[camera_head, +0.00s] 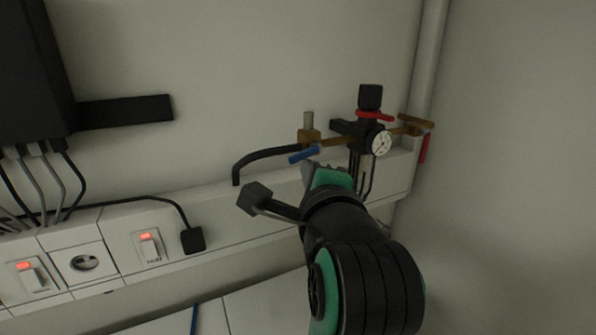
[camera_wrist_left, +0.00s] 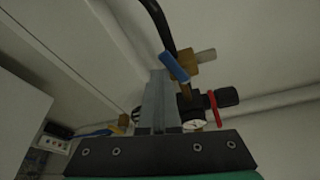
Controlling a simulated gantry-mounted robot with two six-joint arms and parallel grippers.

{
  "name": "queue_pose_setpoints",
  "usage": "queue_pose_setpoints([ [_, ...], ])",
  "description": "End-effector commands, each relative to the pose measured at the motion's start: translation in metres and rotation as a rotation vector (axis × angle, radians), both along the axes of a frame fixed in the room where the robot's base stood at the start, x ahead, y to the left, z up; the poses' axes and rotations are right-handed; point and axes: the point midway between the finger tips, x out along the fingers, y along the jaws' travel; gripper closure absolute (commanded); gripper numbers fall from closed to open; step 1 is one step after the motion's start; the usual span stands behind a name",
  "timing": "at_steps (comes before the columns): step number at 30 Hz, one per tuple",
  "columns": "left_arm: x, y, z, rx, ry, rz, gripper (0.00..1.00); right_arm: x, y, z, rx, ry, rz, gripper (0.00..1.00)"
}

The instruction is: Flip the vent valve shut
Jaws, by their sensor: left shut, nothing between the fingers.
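A brass valve (camera_head: 308,136) with a blue lever (camera_head: 303,155) sits on the brass pipe at the left of the regulator. The lever slants, lower at its left end. A brass fitting with a red lever (camera_head: 424,148) hanging down is at the pipe's right end. No label shows which one is the vent valve. My left gripper (camera_head: 318,166) is shut and empty, just below the blue lever. In the left wrist view the shut fingers (camera_wrist_left: 158,76) reach up beside the blue lever (camera_wrist_left: 174,67); I cannot tell whether they touch. My right gripper is out of view.
A black regulator (camera_head: 369,134) with a red ring and a white gauge (camera_head: 381,143) is right of the blue lever. A black hose (camera_head: 265,157) curves down to the white wall trunking (camera_head: 225,209). Lit switches and a black plug (camera_head: 193,239) are at the left.

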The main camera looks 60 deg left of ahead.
Motion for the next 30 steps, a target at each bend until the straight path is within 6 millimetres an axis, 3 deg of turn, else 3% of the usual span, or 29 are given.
queue_pose_setpoints([
  [8, -0.002, -0.006, 0.000, 0.001, -0.003, 0.000, 1.00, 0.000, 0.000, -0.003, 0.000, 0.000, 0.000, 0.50],
  [21, -0.037, -0.085, 0.006, -0.001, -0.003, -0.002, 1.00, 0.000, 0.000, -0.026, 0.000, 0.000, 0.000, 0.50],
  [30, -0.047, -0.105, 0.010, 0.000, -0.001, 0.004, 1.00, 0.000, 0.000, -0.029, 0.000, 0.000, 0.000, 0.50],
])
